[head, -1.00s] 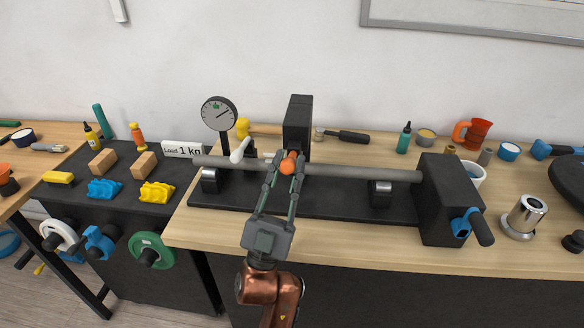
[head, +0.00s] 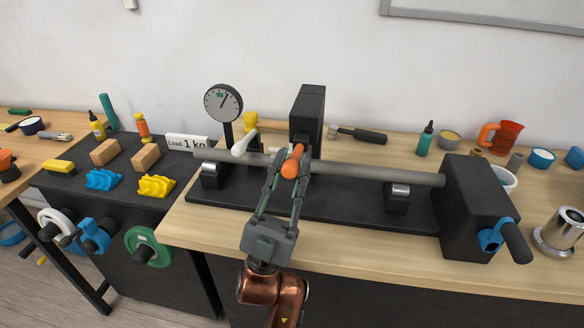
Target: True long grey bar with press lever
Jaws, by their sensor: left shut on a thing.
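The long grey bar (head: 370,173) lies level across two roller supports (head: 396,198) on a black base plate (head: 330,206). Its right end enters a dark block with a blue-and-black crank (head: 501,240). A black press (head: 307,114) stands behind the bar's middle. The press lever's orange grip (head: 292,161) points towards me over the bar. My left gripper (head: 288,168) is shut on this grip, its fingers hiding part of the bar. A round dial gauge (head: 223,104) stands behind the bar at the left, its needle pointing up and slightly right. My right gripper is out of view.
A sign reading "Load 1 kg" (head: 187,142) stands left of the gauge. The bench's front strip is clear.

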